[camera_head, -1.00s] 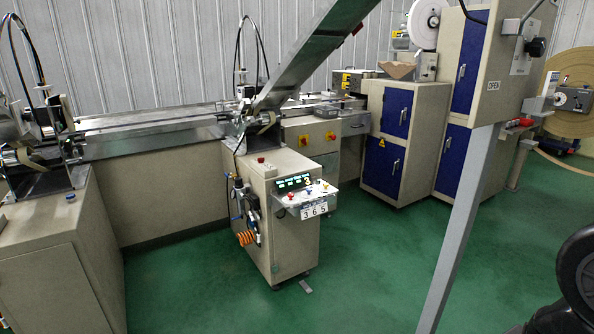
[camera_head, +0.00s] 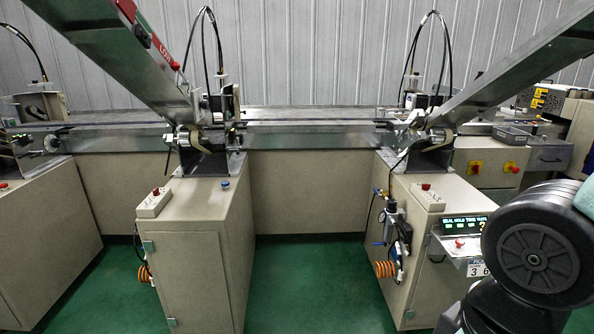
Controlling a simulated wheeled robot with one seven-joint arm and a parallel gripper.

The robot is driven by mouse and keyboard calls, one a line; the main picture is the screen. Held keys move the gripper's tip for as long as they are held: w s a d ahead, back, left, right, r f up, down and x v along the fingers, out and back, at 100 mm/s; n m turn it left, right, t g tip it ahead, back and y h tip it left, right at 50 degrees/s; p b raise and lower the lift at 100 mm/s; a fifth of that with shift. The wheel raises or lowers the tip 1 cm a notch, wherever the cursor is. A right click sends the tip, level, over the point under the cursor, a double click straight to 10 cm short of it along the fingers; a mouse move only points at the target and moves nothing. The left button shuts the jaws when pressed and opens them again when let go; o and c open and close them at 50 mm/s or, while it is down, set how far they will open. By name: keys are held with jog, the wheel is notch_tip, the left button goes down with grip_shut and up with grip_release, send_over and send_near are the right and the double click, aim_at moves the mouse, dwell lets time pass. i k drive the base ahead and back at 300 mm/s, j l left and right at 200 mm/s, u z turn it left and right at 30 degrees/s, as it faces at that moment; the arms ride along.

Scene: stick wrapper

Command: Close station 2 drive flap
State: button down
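Several beige stations stand in a row along the conveyor. The middle station (camera_head: 205,230) carries a metal drive unit (camera_head: 208,140) with a roller and a dark upright part at its right. The right station (camera_head: 385,240) has a similar drive unit (camera_head: 432,138) and a lit control panel. A third station (camera_head: 45,225) is partly in view at the left. I see no number marking station 2, and I cannot make out which part is its flap or whether it is open. My gripper is not in view; only a dark rounded part of my arm shows at lower right.
Long metal chutes (camera_head: 118,55) (camera_head: 515,65) slope down to the middle and right drive units. A small switch box (camera_head: 154,203) sits on the middle station's left edge. Orange coiled hoses hang beside the cabinets. Green floor (camera_head: 305,285) is clear between the middle and right stations.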

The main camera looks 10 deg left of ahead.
aim_at(238, 113)
jog(key=i+u, duration=0.3)
jog(key=i, duration=0.85)
jog(key=i+u, duration=0.4)
jog(key=i+l+u, duration=0.2)
jog(key=i+u, duration=0.2)
jog(key=i+l+u, duration=0.8)
jog(key=i, duration=0.1)
